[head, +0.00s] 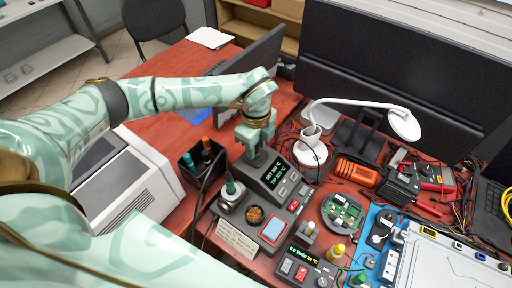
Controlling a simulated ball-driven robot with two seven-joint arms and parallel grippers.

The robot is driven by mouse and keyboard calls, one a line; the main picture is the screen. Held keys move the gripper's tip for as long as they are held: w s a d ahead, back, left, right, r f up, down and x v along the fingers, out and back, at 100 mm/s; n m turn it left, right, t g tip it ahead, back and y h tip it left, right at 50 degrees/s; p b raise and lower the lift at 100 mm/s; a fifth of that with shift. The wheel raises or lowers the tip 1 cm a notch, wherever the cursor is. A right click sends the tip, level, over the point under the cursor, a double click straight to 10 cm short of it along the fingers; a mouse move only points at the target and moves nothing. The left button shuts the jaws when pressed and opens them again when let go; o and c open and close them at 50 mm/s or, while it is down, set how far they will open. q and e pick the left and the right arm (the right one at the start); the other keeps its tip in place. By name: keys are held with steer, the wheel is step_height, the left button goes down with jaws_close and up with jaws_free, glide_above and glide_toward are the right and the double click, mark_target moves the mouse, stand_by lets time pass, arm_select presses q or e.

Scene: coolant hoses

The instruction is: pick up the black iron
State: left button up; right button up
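My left gripper (256,156) points down just behind the soldering station (275,178), whose display is lit. Its fingers are small and partly hidden, so I cannot tell whether they are open or hold anything. A stand (230,199) left of the station holds a tool with a dark green handle (230,183) and a black cable. A black box (190,172) behind it holds tools with an orange top (206,143) and a teal top (188,159). I cannot pick out a black iron with certainty. My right gripper is not in view.
A white lamp (403,123) and an orange device (357,172) stand right of the station. A round circuit board (343,212), a blue mat (376,222) and loose cables crowd the right. A monitor (262,52) stands behind my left arm. A pale machine (122,188) is at left.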

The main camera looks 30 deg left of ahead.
arm_select(q)
jaws_close()
steer(key=shift+r, duration=0.1)
step_height(320, 180, up, 10)
steer(key=shift+f+p, duration=0.1)
steer(key=shift+p, duration=0.75)
